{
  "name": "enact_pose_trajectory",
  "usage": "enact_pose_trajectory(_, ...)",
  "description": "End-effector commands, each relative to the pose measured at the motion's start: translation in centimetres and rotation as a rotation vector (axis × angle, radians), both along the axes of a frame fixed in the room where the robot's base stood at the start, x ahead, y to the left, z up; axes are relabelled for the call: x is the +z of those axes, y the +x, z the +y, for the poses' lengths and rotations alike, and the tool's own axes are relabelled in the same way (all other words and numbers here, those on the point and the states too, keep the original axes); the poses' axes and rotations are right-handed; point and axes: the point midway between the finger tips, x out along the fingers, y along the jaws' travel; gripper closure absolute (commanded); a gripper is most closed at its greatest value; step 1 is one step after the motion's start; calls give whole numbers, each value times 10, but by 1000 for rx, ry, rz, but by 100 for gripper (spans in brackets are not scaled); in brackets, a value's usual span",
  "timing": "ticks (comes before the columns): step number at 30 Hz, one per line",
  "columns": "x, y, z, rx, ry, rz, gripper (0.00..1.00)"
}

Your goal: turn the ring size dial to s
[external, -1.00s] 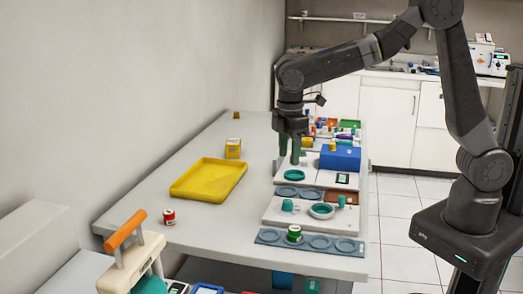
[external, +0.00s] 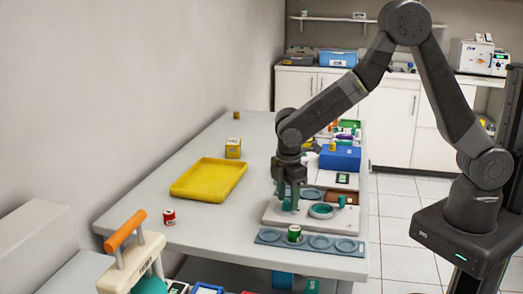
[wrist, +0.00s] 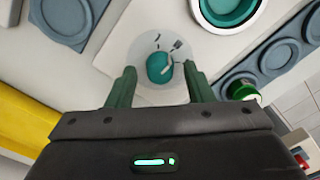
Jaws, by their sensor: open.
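The ring size dial is a small teal knob (wrist: 159,67) on a pale round disc (wrist: 122,48) with a few small dark marks, too small to read. It sits on a white panel (wrist: 130,25). My gripper (wrist: 159,72) is open, its two green fingers on the left and right of the knob, with visible gaps on both sides. In the external view my gripper (external: 289,204) points down over the left part of the white panel (external: 275,217), and its fingers mostly hide the knob.
A round teal dish (external: 322,210) is right of the dial. In front is a blue-grey tray (external: 268,236) with round recesses, holding a green can (external: 294,233). A blue box (external: 341,158) stands behind. A yellow tray (external: 208,180) and a red can (external: 169,217) are left.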

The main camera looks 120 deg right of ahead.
Motion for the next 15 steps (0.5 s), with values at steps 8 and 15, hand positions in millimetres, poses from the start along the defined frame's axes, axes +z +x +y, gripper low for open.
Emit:
enact_pose_trajectory(8,-5,0,0,0,-1,-1,53)
enact_pose_trajectory(15,-4,0,0,0,-1,-1,84)
